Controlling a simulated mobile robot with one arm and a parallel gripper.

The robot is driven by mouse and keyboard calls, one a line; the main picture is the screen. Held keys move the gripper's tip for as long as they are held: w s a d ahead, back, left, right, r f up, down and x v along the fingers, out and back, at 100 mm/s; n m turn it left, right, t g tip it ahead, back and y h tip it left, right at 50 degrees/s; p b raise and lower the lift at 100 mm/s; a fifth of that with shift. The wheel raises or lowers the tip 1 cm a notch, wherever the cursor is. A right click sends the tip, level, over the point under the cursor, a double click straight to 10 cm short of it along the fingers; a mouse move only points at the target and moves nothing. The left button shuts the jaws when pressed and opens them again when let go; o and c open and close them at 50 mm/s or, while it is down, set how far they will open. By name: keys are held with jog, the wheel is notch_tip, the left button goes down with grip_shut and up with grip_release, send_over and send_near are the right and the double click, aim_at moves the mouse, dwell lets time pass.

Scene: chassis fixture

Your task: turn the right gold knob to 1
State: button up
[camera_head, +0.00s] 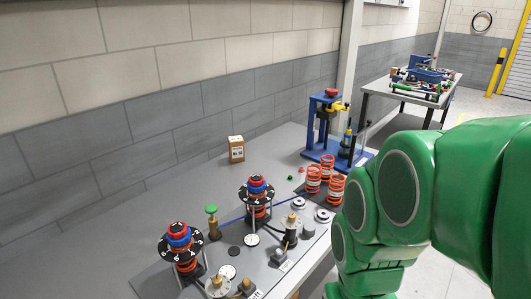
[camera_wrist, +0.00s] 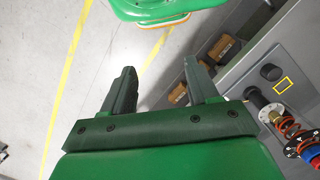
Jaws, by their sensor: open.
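A second gold knob (camera_head: 217,284) on a similar dial is nearer the front left, at the picture's lower edge. The dial marks are too small to read, so I cannot tell either setting. My gripper (camera_wrist: 162,84) shows in the wrist view, open and empty, over the floor beside the bench. In the head view my gripper is hidden or out of frame.
Two black numbered dials (camera_head: 181,246) (camera_head: 257,190) with red and blue tops stand on the bench (camera_head: 200,185). Orange springs (camera_head: 336,188) and a blue press (camera_head: 321,135) are further back. A small box (camera_head: 236,149) sits near the wall. Cartons (camera_wrist: 221,48) show below the bench.

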jog(key=shift+w+r, duration=0.1)
jog(key=shift+w, duration=0.3)
jog(key=shift+c, duration=0.6)
jog(key=m+t, duration=0.2)
jog(key=m, duration=0.2)
send_over(292, 214)
jog(key=shift+s+r, duration=0.1)
jog(key=shift+s, duration=0.2)
jog(key=shift+w, duration=0.25)
jog(key=shift+f, duration=4.05)
grip_shut()
